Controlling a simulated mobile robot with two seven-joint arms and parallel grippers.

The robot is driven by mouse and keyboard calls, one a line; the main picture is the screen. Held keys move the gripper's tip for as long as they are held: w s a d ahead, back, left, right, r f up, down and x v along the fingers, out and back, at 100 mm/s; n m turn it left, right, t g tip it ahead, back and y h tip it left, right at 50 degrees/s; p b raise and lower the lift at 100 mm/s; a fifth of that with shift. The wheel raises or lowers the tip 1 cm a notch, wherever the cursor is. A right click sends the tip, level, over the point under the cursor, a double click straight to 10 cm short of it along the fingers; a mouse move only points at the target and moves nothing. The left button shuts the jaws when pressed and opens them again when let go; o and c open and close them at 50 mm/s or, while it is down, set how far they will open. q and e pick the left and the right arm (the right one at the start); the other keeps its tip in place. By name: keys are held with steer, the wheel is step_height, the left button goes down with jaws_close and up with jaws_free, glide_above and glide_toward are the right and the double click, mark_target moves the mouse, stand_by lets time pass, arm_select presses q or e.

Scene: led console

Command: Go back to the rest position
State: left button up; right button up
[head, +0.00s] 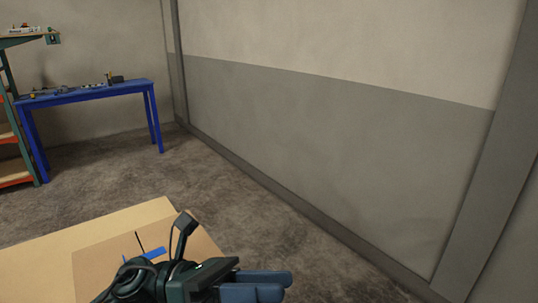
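My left gripper (272,284) is at the bottom middle of the head view, pointing right. Its two blue-grey fingers lie close together along the line of sight, and the frame's bottom edge cuts off part of them, so their opening is unclear. The gripper is over or beside the right end of a tan board-like surface (40,262). I see nothing held between the fingers. My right gripper is outside the view. No LED console shows here.
A blue table (88,91) with small items stands at the far left against the wall, beside a shelf rack (12,135). A grey and beige wall (330,130) runs along the right. The concrete floor (200,175) between is clear. A blue strip (155,253) lies on the tan surface.

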arm_select(q)
steer(key=w+a+f+n+t+y, duration=0.4)
steer(key=f+n+t, duration=0.2)
steer(key=n+t, duration=0.75)
steer(key=w+a+f+n+t+y, duration=0.35)
steer(key=f+n+t, duration=0.35)
steer(key=n, duration=1.2)
steer(key=s+a+f+n+g+y, duration=0.3)
steer(key=s+f+n+y, duration=0.2)
steer(key=f, duration=0.5)
steer(key=s+a+f+n+g+y, duration=0.3)
steer(key=s+f+n, duration=0.3)
steer(key=f+n, duration=0.4)
steer(key=shift+f+y+p, duration=0.4)
steer(key=shift+f+y, duration=0.25)
steer(key=shift+y, duration=0.2)
steer(key=shift+a, duration=0.1)
